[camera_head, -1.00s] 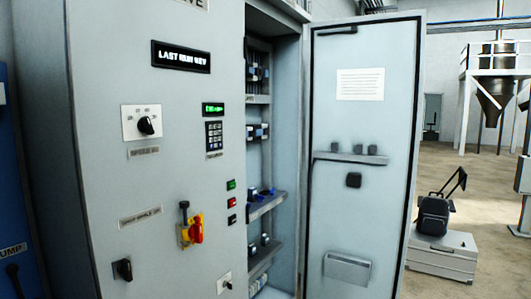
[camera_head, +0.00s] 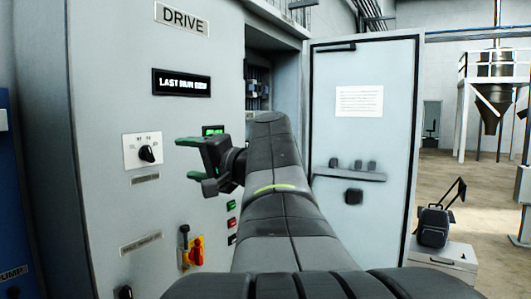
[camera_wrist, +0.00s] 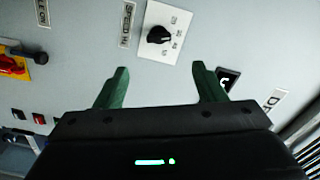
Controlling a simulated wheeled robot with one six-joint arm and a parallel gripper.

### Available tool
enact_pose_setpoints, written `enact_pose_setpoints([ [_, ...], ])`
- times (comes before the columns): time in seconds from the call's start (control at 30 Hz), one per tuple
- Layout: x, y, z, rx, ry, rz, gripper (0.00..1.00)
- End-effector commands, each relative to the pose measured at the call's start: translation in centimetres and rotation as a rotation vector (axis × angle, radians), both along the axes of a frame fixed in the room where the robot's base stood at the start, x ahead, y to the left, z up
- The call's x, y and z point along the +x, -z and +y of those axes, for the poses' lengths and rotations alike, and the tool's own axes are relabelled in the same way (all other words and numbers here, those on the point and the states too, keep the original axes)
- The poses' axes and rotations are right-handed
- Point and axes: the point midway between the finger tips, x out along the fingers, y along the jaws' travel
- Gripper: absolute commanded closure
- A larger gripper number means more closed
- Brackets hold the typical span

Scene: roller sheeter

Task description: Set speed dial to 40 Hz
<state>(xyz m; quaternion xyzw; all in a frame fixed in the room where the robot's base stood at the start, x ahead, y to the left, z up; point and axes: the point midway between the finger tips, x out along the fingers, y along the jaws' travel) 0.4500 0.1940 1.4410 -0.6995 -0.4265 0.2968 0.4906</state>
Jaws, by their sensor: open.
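The speed dial (camera_head: 147,153) is a black knob on a white scale plate on the grey drive cabinet door. It also shows in the wrist view (camera_wrist: 160,35), upper middle, with a "SPEED" label beside its plate; the scale numbers are too small to read surely. My gripper (camera_head: 190,163) is open and empty, with green fingers, to the right of the dial in the head view. In the wrist view the gripper fingers (camera_wrist: 158,78) are spread apart, and the knob lies beyond their tips, untouched.
A red and yellow switch (camera_head: 194,250) sits lower on the door. Green and red buttons (camera_head: 231,206) are right of it. A dark display (camera_head: 181,82) is above the dial. An open cabinet door (camera_head: 362,210) stands right of my arm.

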Motion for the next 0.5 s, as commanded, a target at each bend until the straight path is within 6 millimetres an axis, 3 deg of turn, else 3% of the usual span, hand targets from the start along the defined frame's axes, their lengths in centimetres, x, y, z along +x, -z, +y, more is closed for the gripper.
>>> enact_pose_setpoints([
  [0.5, 4.0, -0.1, 7.8, -0.003, -0.003, 0.005, 0.36],
])
